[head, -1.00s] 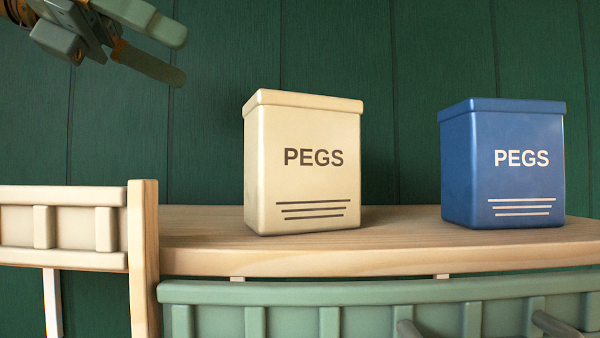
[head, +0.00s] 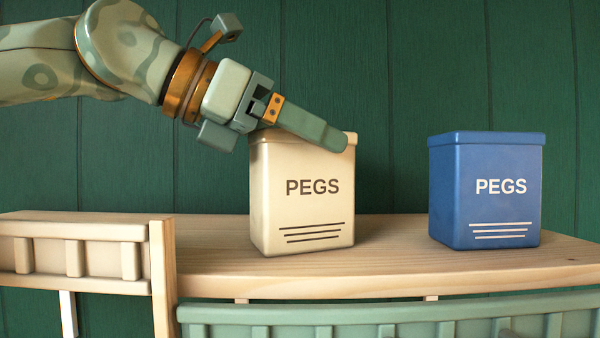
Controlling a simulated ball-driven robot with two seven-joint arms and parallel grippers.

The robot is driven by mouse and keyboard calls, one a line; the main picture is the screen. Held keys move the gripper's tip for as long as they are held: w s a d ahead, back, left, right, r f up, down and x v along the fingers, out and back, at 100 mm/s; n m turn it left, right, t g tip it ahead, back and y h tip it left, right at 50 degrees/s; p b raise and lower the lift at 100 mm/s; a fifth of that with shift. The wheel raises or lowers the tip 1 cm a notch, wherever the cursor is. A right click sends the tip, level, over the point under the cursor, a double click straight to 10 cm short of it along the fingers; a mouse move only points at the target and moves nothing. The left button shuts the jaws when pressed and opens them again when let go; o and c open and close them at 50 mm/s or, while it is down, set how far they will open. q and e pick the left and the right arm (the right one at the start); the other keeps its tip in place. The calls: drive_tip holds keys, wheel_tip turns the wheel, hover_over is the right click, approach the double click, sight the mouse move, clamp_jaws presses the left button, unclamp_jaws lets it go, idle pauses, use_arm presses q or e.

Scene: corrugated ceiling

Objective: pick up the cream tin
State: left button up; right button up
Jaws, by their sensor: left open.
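The cream tin (head: 301,205) stands upright on the wooden shelf (head: 380,268), its front marked PEGS with dark lines below. My left gripper (head: 330,138) reaches in from the upper left to the tin's top. One green finger lies across the tin's upper edge in this view and covers part of its lid rim. The gripper is open and holds nothing; I cannot make out the second finger clearly, nor whether the visible one touches the tin. My right gripper is out of view.
A blue tin (head: 486,192) of similar shape, also marked PEGS, stands to the right on the same shelf with a clear gap between. A cream slatted rail (head: 75,258) and wooden post (head: 163,275) are at left. A green slatted panel (head: 390,312) runs below the shelf.

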use_arm(q)
drive_tip(key=shift+w+d+f, duration=0.15)
drive_tip(key=shift+w+d, duration=0.15)
drive_tip(key=shift+d, duration=0.05)
drive_tip(key=shift+w+f, duration=0.1)
drive_tip(key=shift+w, duration=0.25)
drive_tip(key=shift+s+a, duration=0.3)
drive_tip(key=shift+s, duration=0.05)
drive_tip(key=c, duration=1.5)
clamp_jaws()
drive_tip(key=shift+w+d+r, duration=0.15)
drive_tip(key=shift+w+r, duration=0.05)
drive_tip(key=shift+r, duration=0.1)
